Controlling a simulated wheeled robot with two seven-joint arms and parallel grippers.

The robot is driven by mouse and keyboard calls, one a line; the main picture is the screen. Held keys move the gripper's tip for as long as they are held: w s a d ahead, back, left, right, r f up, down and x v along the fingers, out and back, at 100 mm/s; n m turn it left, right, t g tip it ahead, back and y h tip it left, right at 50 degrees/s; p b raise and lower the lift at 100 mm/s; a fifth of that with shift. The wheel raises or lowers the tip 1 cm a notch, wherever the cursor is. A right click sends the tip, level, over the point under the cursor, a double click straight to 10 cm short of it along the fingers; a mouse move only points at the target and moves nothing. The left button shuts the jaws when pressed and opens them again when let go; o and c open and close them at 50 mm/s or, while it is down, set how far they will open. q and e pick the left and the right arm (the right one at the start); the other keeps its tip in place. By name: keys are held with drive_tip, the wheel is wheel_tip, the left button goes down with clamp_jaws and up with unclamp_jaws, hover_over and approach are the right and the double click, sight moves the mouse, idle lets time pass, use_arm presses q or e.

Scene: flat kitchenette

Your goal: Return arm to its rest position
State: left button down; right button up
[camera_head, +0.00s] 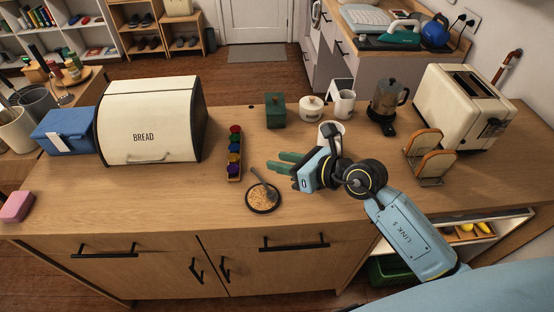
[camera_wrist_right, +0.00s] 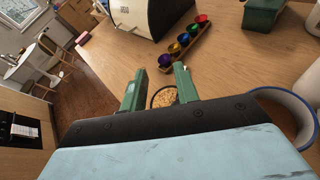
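My right arm reaches in from the lower right in the head view. My right gripper (camera_head: 284,163) hangs over the counter, its two green fingers apart with nothing between them that I can see it hold. In the wrist view the same open fingers (camera_wrist_right: 158,88) point toward a small dark bowl of grainy food (camera_wrist_right: 163,97), partly hidden behind them. In the head view that bowl (camera_head: 260,201) sits in front and left of the gripper, with a spoon (camera_head: 266,186) leaning in it. My left gripper is not in view.
A rack of coloured capsules (camera_head: 235,155) stands left of the gripper, near the bread box (camera_head: 150,120). A white mug (camera_head: 331,135) is close behind my wrist. A toast rack (camera_head: 430,158) and toaster (camera_head: 465,105) stand to the right.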

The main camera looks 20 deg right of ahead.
drive_tip(key=v, duration=0.9)
wheel_tip(320, 180, up, 7)
drive_tip(key=a+m+t+y, duration=0.1)
drive_tip(key=m+t+y, duration=0.1)
drive_tip(key=m+t, duration=0.25)
drive_tip(key=d+r+m+t+h, duration=0.3)
drive_tip(key=d+m+t+h, duration=0.35)
drive_tip(key=m+h, duration=1.05)
drive_tip(key=s+d+f+m+g+y, duration=0.1)
drive_tip(key=s+f+m+g+y, duration=0.1)
drive_tip(key=s+f+m+g, duration=0.45)
drive_tip(key=s+f+m+g+y, duration=0.1)
drive_tip(key=s+f+m+g, duration=0.2)
drive_tip(key=f+m+g, duration=0.55)
drive_tip(key=s+a+f+m+g+y, duration=0.3)
drive_tip(key=s+a+f+g+y, duration=0.1)
drive_tip(key=s+a+f, duration=0.3)
wheel_tip(320, 180, down, 26)
drive_tip(key=s+b, duration=0.2)
drive_tip(key=b, duration=0.2)
drive_tip(key=s+d+f+g+b, duration=0.1)
drive_tip(key=s+f, duration=0.7)
drive_tip(key=f, duration=0.2)
drive_tip(key=s+d+f+g+b, duration=0.1)
drive_tip(key=s+f+b, duration=0.1)
drive_tip(key=s+f, duration=0.7)
drive_tip(key=shift+s+d+f+n+b, duration=0.15)
drive_tip(key=shift+d+f+n+b, duration=0.2)
drive_tip(key=shift+f, duration=0.3)
